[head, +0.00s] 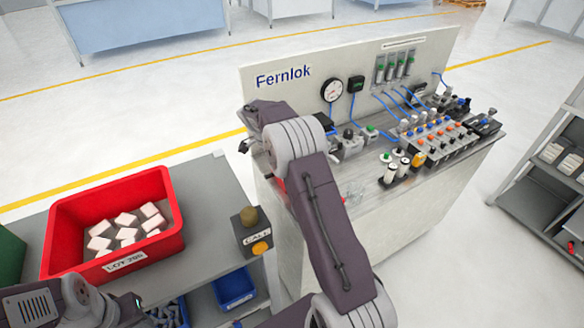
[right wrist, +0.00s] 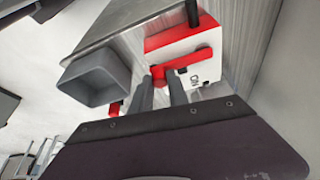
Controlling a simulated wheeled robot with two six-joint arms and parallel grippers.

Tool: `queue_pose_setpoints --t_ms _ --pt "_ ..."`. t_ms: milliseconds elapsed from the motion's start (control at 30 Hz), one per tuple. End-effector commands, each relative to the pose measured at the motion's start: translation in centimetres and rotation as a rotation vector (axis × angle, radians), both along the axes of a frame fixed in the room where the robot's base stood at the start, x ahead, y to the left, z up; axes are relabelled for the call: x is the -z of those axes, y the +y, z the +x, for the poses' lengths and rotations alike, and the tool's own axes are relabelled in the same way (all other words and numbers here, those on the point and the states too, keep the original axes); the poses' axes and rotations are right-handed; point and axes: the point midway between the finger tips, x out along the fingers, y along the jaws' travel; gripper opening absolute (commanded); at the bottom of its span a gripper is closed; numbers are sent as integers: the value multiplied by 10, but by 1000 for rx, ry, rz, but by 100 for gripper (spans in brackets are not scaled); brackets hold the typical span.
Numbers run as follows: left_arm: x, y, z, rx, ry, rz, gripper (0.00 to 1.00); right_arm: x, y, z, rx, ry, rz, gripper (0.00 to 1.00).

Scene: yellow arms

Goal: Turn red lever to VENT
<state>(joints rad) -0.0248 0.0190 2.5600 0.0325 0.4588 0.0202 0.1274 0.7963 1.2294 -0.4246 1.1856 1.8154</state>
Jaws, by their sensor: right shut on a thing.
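The red lever (right wrist: 190,63) shows in the right wrist view, on a white block with a red top (right wrist: 175,38). My right gripper (right wrist: 161,80) has its two dark fingers on either side of the lever's end and is shut on it. No VENT marking can be read. In the head view my right arm reaches over the left end of the Fernlok bench and hides the lever and the fingertips. Part of my left arm shows at the lower left, but its gripper is not seen.
The Fernlok bench (head: 400,187) carries a gauge (head: 331,89), blue tubes and several valves. A grey bin (right wrist: 95,78) sits beside the lever block. A red crate (head: 62,238) of pale blocks and a CALL button box (head: 250,238) stand on the left table.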

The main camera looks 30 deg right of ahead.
Motion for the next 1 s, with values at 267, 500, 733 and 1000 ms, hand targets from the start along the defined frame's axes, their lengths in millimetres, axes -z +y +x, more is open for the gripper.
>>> queue_pose_setpoints --t_ms 267,500,733,1000 --pt "-1 0 0 0 0 0 36 -1 2 1 21 -4 1 0" --pt "-1 0 0 0 0 0 36 0 3 1 20 -3 1 0" --pt "-1 0 0 0 0 0 36 0 2 1 20 -3 1 42" --pt "-1 0 0 0 0 0 36 -8 5 2 20 -5 0 42"
